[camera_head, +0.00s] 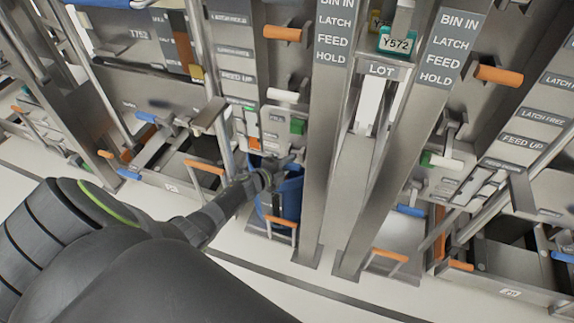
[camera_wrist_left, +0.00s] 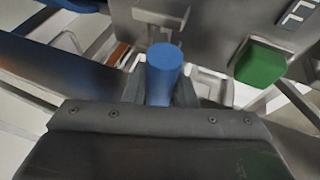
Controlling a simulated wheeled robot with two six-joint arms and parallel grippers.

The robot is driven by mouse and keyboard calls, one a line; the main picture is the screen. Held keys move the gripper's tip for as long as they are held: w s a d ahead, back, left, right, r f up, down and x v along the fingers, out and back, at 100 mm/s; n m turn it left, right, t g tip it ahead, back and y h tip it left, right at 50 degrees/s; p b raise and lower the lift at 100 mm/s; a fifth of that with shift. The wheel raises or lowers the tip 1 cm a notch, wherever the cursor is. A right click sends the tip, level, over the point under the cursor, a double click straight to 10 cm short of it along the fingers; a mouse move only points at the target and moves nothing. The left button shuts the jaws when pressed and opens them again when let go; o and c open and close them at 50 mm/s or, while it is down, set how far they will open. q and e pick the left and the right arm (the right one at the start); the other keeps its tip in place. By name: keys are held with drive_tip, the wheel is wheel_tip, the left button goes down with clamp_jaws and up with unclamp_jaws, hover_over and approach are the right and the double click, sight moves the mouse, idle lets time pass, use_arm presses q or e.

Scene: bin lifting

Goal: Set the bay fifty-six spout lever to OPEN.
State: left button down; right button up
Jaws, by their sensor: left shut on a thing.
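My left gripper (camera_head: 280,164) reaches in from the left to the front of a bay in the head view. In the left wrist view my left gripper (camera_wrist_left: 160,98) is shut on a blue round lever grip (camera_wrist_left: 164,66), whose end points toward the camera. The grip sits in front of a grey metal panel (camera_wrist_left: 215,22). In the head view the grip is hidden by the gripper. The bay number and any OPEN mark near the grip cannot be read.
A green block (camera_wrist_left: 262,62) is close right of the grip; a green block (camera_head: 298,126) also shows in the head view. A blue bin (camera_head: 288,195) stands below my gripper, behind an orange handle (camera_head: 281,222). Steel posts (camera_head: 322,150) rise to the right. Floor in front is clear.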

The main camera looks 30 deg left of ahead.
use_arm(q)
drive_tip(key=shift+w+a+r, duration=0.1)
drive_tip(key=shift+w+r, duration=0.25)
drive_tip(key=shift+r, duration=0.35)
drive_tip(key=shift+w+r+p, duration=0.2)
drive_tip(key=shift+r+p, duration=0.1)
drive_tip(key=c, duration=1.1)
unclamp_jaws()
drive_tip(key=shift+s+a+f, duration=0.1)
drive_tip(key=shift+f, duration=0.15)
drive_tip(key=shift+s, duration=0.1)
drive_tip(key=p+v, duration=0.3)
drive_tip(key=v, duration=1.4)
drive_tip(key=shift+s, duration=0.1)
